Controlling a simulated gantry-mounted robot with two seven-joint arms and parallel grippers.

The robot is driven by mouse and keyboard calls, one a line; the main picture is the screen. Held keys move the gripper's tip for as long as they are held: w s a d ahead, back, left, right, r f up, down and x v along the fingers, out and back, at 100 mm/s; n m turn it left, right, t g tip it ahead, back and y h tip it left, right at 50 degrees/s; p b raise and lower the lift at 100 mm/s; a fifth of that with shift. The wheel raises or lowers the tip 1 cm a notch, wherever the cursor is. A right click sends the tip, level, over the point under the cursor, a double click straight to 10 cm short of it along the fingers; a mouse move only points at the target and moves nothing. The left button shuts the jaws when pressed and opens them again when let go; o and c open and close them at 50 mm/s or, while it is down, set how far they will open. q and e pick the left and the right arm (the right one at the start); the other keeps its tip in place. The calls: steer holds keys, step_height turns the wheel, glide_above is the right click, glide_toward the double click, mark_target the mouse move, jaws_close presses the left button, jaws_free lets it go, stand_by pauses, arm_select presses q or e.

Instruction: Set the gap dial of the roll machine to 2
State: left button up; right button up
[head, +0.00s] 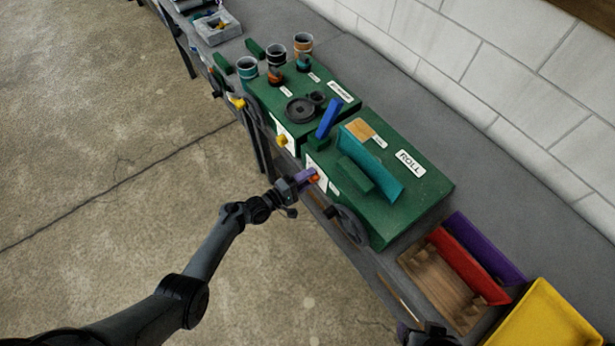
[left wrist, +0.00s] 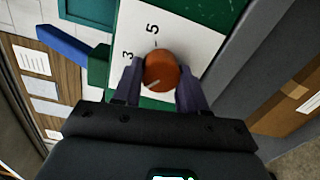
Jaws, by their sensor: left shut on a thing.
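The green roll machine (head: 425,205) stands on the bench, labelled ROLL. Its gap dial is an orange knob (head: 316,178) on the front face, and it also shows in the left wrist view (left wrist: 161,72) against a white plate (left wrist: 185,40). The numerals 3 and 5 are readable on the plate; other marks are hidden by my fingers. The knob's white pointer line points to the lower left in the left wrist view, on the side beyond the 3. My left gripper (head: 306,176) is shut on the knob, with one purple finger on each side. A dark part, probably my right gripper (head: 430,335), is cut off at the bottom edge.
A dark handwheel (head: 349,226) sits on the machine's front, right of the dial. A blue lever (head: 328,118) rises at its left end. Open floor lies in front of the bench.

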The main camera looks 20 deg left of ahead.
arm_select(q)
steer(key=shift+n, duration=0.5)
steer(key=o, duration=1.1)
steer(key=shift+c, duration=0.2)
steer(key=shift+s, duration=0.1)
steer(key=p+v, duration=0.1)
steer(key=v, duration=0.9)
steer(key=shift+s+a+p, duration=0.25)
steer(key=shift+p, duration=0.05)
